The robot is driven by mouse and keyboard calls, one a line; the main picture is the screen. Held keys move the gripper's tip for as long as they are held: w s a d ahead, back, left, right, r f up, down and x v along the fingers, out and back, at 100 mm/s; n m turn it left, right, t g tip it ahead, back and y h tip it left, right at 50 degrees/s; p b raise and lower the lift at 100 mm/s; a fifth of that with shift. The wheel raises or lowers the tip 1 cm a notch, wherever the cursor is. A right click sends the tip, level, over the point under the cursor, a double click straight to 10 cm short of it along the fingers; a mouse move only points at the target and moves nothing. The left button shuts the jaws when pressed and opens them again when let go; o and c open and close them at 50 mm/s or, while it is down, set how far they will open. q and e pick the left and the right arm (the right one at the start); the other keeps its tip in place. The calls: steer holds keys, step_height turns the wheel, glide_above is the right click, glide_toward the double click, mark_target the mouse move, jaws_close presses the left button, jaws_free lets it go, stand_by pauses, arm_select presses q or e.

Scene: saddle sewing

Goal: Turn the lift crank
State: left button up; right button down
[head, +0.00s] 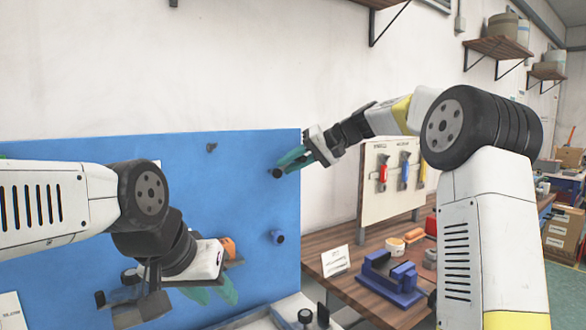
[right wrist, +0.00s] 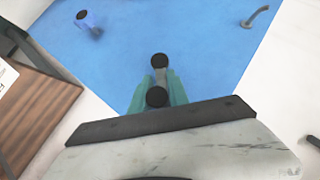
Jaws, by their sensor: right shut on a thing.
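The lift crank (right wrist: 158,78) shows in the right wrist view as a short grey arm with a black round end at each side, in front of the blue panel (head: 100,165). In the head view a black knob (head: 277,173) of it shows near the panel's right edge. My right gripper (head: 292,159) has its teal fingers shut on the crank's near knob (right wrist: 157,97). My left gripper (head: 214,292) hangs low in front of the panel, away from the crank. Its teal fingers are partly hidden by its own wrist, and their gap is unclear.
A blue peg (head: 277,237) and a small hook (head: 211,147) stick out of the panel. To the right is a wooden bench (head: 318,262) with a blue vise (head: 390,278), a white card (head: 335,261) and a tool board (head: 377,208). Shelves (head: 498,47) hang above.

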steer(key=shift+s+a+r+n+t+h, duration=0.15)
steer(key=shift+n+t+h, duration=0.35)
steer(key=shift+h, duration=0.35)
steer(key=shift+s+a+r+n+t+h, duration=0.15)
steer(key=shift+n+t+h, duration=0.3)
steer(key=shift+h, duration=0.45)
steer(key=shift+s+a+r+n+t+h, duration=0.15)
steer(key=shift+n+t+h, duration=0.2)
steer(key=shift+n+h, duration=0.35)
steer(key=shift+w+d+r+h, duration=0.1)
steer(key=shift+h, duration=0.15)
steer(key=c, duration=1.3)
jaws_free()
steer(key=shift+w+d, duration=0.1)
steer(key=shift+s+a, duration=0.25)
steer(key=shift+a, duration=0.15)
steer(key=shift+r, duration=0.1)
steer(key=v, duration=0.7)
steer(key=shift+s+d+r, duration=0.2)
steer(key=shift+d, duration=0.05)
